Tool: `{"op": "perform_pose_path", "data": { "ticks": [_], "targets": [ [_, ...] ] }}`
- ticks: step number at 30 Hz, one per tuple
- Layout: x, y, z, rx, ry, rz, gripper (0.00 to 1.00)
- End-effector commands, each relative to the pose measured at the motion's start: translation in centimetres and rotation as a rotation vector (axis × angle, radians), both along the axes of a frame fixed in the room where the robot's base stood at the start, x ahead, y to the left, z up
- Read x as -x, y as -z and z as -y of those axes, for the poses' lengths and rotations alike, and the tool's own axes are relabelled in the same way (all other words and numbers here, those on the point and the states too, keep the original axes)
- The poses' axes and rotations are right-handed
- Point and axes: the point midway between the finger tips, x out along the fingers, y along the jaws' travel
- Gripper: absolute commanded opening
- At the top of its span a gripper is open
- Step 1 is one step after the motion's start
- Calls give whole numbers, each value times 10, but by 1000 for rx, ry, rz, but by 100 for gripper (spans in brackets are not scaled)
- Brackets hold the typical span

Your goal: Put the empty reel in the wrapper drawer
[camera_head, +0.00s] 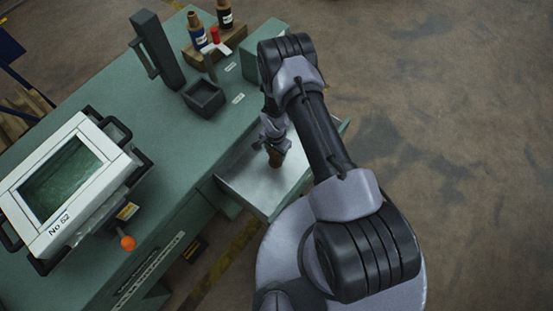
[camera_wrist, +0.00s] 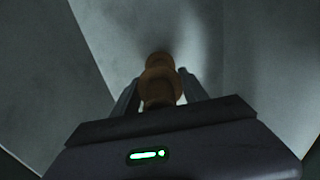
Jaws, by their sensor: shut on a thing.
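My gripper (camera_head: 271,146) is over the open drawer (camera_head: 246,187), which sticks out from the green bench's right side. It is shut on a brown reel (camera_head: 275,159), whose lower end shows just below the fingers. In the wrist view the reel (camera_wrist: 160,84) sits between the two fingers (camera_wrist: 158,92), with its flanged end pointing away from me. The drawer floor (camera_wrist: 120,30) behind it is pale grey and looks bare. I cannot tell whether the reel touches the drawer floor.
A framed unit marked No 52 (camera_head: 100,142) stands on the bench at left, near an orange knob (camera_head: 128,243). A dark open box (camera_head: 204,97), a dark upright post (camera_head: 158,50) and a wooden rack with bottles (camera_head: 228,40) stand at the back. Open floor lies to the right.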

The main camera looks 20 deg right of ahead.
Motion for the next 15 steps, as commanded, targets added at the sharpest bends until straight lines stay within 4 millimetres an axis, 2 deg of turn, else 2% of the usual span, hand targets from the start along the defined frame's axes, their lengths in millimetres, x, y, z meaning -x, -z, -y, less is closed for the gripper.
{"op": "perform_pose_path", "data": {
  "ticks": [3,5,15],
  "targets": [
    [1,26,0,0,0,-2,11],
    [1,34,0,0,0,-2,11],
    [1,36,0,1,0,-1,11]
  ]
}}
